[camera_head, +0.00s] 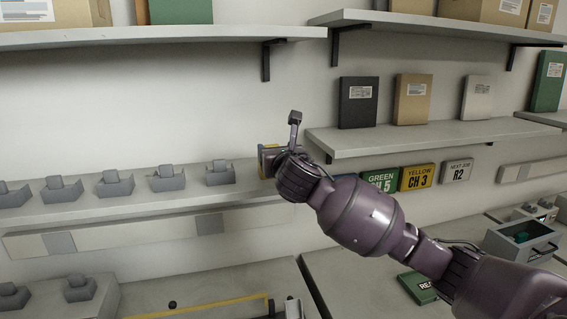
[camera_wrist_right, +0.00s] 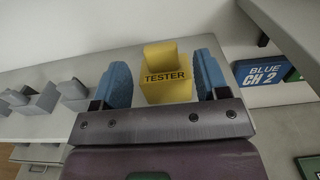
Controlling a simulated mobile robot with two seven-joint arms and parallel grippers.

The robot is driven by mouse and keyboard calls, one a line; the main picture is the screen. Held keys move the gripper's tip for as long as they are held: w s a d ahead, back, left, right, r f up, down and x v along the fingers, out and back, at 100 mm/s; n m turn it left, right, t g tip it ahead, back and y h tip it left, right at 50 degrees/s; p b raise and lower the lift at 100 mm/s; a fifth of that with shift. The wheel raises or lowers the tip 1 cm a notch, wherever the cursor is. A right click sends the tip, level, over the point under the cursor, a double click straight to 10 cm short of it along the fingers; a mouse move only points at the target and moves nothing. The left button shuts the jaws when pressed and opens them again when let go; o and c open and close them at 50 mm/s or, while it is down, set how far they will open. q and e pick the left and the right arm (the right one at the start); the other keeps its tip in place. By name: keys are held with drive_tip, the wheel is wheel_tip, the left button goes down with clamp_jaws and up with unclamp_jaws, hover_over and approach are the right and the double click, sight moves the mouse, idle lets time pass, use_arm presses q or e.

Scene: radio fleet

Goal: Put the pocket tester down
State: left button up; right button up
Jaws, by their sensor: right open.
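A yellow box-like piece marked TESTER (camera_wrist_right: 167,90) stands on the grey shelf, with a raised yellow block at its back. I cannot tell whether this is the pocket tester itself, its holder, or both together. My right gripper (camera_wrist_right: 165,85) is open, with one blue finger on each side of the yellow piece. Small gaps show between the fingers and the piece. In the head view my right gripper (camera_head: 268,160) is at the right end of the shelf, and my wrist mostly hides the yellow piece. My left gripper is not in view.
Several grey holders (camera_head: 115,185) stand in a row on the shelf (camera_head: 150,207) to the left. Channel signs (camera_head: 418,178) hang on the wall to the right, below a shelf with binders (camera_head: 413,100). A grey bin (camera_head: 518,243) stands at the far right.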

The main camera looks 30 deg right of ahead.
drive_tip(key=v, duration=0.6)
drive_tip(key=shift+s+a+b, duration=0.15)
drive_tip(key=shift+s+b, duration=0.15)
drive_tip(key=shift+s, duration=0.1)
drive_tip(key=shift+s, duration=0.1)
